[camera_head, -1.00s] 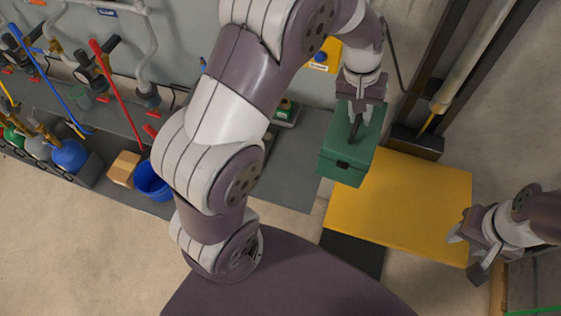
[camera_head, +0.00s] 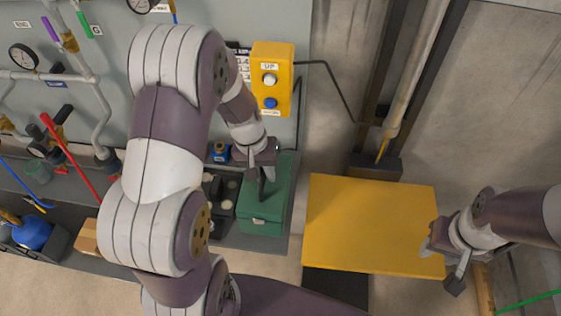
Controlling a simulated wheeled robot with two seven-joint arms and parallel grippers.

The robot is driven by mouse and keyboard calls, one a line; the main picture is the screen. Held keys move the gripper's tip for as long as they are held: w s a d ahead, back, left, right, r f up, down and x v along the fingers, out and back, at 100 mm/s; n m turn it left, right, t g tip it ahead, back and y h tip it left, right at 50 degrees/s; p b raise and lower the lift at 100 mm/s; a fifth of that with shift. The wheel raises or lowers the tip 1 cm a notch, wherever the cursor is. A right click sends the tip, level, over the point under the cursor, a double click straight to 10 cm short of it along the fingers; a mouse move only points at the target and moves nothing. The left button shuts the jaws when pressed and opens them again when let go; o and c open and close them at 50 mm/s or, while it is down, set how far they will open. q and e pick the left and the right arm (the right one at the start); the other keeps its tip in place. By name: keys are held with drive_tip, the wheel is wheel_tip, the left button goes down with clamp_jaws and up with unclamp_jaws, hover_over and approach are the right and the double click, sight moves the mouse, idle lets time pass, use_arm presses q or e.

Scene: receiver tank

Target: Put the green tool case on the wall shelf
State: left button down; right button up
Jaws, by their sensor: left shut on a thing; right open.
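The green tool case (camera_head: 262,217) is at the right end of the grey wall shelf (camera_head: 255,244), below the yellow button box. My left gripper (camera_head: 264,176) is shut on its handle from above. The case looks upright and over the shelf, but I cannot tell whether its base touches the surface. My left arm covers part of the shelf to the left. My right gripper (camera_head: 446,262) is open and empty by the right edge of the yellow platform.
The yellow platform (camera_head: 370,225) is bare. A yellow button box (camera_head: 271,82) marked UP is on the wall above the case. Dark items with round pale tops (camera_head: 224,196) stand left of the case. Pipes, gauges and a blue bucket-like item (camera_head: 32,232) are further left.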

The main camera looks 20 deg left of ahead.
use_arm(q)
drive_tip(key=shift+w+a+f, duration=0.1)
drive_tip(key=shift+f, duration=1.9)
drive_tip(key=c, duration=1)
unclamp_jaws()
drive_tip(key=shift+f, duration=0.15)
drive_tip(key=shift+c, duration=0.2)
drive_tip(key=shift+s, duration=0.2)
wheel_tip(320, 180, up, 11)
drive_tip(key=a, duration=0.2)
drive_tip(key=s+d+m+t+y, duration=0.1)
drive_tip(key=s+d+m+y, duration=0.1)
drive_tip(key=s+d, duration=0.3)
drive_tip(key=s+m, duration=0.1)
drive_tip(key=s, duration=0.2)
drive_tip(key=shift+s+d+b, duration=0.3)
drive_tip(key=shift+s+d, duration=0.05)
drive_tip(key=shift+s, duration=0.05)
